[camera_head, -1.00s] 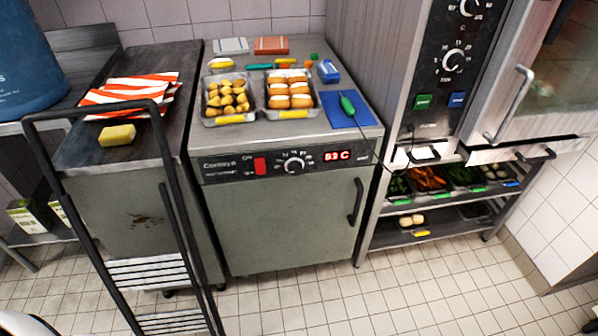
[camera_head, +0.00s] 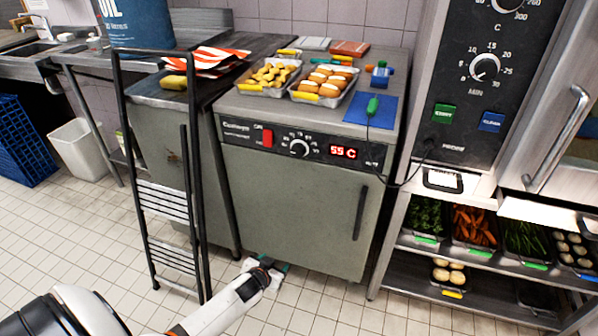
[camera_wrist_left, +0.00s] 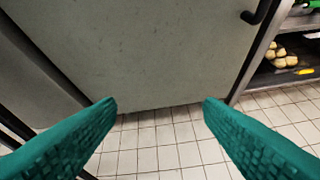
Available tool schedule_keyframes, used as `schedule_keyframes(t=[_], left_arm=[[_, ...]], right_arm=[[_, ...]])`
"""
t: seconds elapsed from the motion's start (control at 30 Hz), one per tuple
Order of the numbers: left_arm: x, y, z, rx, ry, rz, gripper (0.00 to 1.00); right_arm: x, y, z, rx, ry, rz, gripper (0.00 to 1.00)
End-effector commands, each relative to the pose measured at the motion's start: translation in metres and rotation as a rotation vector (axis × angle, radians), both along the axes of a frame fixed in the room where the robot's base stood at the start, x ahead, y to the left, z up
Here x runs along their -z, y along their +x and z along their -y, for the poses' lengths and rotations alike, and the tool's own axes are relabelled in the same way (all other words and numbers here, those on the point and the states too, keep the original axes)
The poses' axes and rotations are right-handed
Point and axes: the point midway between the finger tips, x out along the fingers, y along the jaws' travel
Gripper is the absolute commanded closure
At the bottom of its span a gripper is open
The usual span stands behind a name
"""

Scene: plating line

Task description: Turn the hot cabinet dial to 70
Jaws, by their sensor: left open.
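The hot cabinet (camera_head: 290,205) is a grey steel unit with a closed door and a black control strip. Its dial (camera_head: 299,148) is a round knob with a pale number scale, between a red switch (camera_head: 267,138) and a red display (camera_head: 343,152) that seems to read 55 C. My left gripper (camera_head: 274,268) is low in front of the cabinet's bottom edge, well below the dial. In the left wrist view its teal fingers (camera_wrist_left: 160,108) are apart with nothing between them. The dial is outside that wrist view. My right gripper is not in view.
A black step ladder (camera_head: 165,190) stands left of the cabinet. Trays of potatoes (camera_head: 250,92) and buns (camera_head: 305,98) and a blue mat (camera_head: 358,112) lie on top. The oven (camera_head: 480,100) and food racks are on the right.

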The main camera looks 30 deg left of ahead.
Motion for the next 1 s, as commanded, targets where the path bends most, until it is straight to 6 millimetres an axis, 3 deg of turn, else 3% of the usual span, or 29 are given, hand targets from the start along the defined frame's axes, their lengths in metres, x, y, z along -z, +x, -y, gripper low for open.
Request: schedule_keyframes(t=[0.03, 0.1, 0.2, 0.33, 0.43, 0.57, 1.0], left_arm=[[-0.037, 0.034, -0.011, -0.012, 0.010, 0.127, 0.38], [-0.099, 0.064, -0.020, -0.028, 0.010, 0.279, 0.38], [-0.176, 0.084, -0.023, -0.038, 0.002, 0.456, 0.38], [-0.237, 0.089, -0.022, -0.038, -0.010, 0.595, 0.38], [-0.257, 0.091, -0.021, -0.037, -0.015, 0.637, 0.38], [-0.262, 0.104, -0.024, -0.037, -0.015, 0.646, 0.38], [-0.260, 0.184, -0.043, -0.038, -0.017, 0.642, 0.38]], right_arm=[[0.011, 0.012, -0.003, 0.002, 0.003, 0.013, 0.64], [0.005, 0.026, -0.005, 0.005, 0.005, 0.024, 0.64], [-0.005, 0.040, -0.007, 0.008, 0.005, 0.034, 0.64], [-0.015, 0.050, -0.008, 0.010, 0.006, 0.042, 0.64], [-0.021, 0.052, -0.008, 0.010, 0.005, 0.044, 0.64], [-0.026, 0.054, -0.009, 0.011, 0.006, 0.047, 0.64], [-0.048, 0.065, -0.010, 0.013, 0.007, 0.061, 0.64]])
